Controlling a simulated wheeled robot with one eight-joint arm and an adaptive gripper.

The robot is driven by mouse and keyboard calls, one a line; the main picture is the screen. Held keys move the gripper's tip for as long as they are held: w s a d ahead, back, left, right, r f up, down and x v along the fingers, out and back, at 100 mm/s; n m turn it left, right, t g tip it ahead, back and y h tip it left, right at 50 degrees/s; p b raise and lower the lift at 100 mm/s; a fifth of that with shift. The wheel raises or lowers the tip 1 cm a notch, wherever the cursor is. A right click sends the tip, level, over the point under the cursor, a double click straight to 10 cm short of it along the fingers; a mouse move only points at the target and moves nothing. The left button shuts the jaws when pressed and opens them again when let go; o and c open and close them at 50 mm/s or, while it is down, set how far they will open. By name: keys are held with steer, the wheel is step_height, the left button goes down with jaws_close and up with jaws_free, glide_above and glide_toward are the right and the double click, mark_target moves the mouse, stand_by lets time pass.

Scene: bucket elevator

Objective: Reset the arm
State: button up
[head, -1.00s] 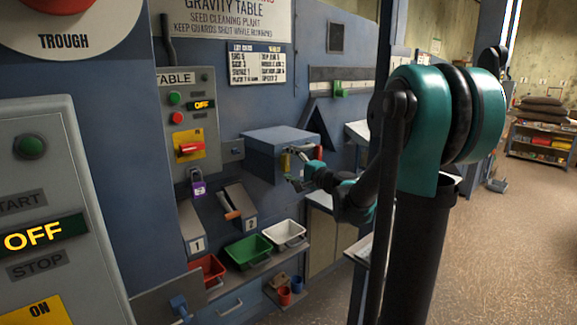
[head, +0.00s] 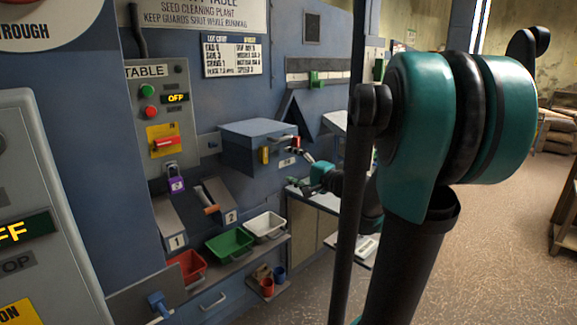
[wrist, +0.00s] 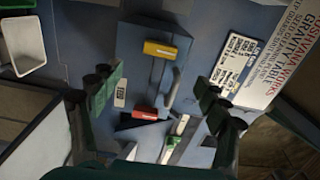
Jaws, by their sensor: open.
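My gripper (head: 308,172) is open and empty, in front of and to the right of the blue-grey wall box (head: 240,156). In the wrist view my gripper (wrist: 160,98) has its two green fingers wide apart. The box face (wrist: 143,70) shows between and beyond them, with a yellow tag (wrist: 160,50), a red tag (wrist: 145,113) and a grey handle (wrist: 173,88). Nothing is between the fingers, and they look apart from the box. My forearm is partly hidden behind my own upper links in the head view.
Below the box are green (head: 230,243), white (head: 266,227) and red (head: 187,267) trays on a shelf. A control panel (head: 163,118) reads OFF, with a purple padlock (head: 176,184) beneath it. A counter (head: 318,198) stands right of the box. Open floor (head: 503,240) lies to the right.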

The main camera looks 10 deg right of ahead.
steer(key=s+a+f+n+g+h, duration=0.2)
steer(key=s+f+n+g, duration=0.15)
steer(key=s+f, duration=0.45)
steer(key=s+a+f+n+g+h, duration=0.25)
steer(key=s+f+g, duration=0.2)
steer(key=f, duration=0.55)
steer(key=s+d+f+n+g+h, duration=0.2)
steer(key=s+d+f+n+h, duration=0.2)
steer(key=s+d+f, duration=0.5)
steer(key=s+f+h, duration=0.1)
steer(key=s+h, duration=0.1)
steer(key=s, duration=0.1)
steer(key=shift+s+d+n, duration=0.15)
steer(key=shift+d+n, duration=0.1)
steer(key=shift+n, duration=0.05)
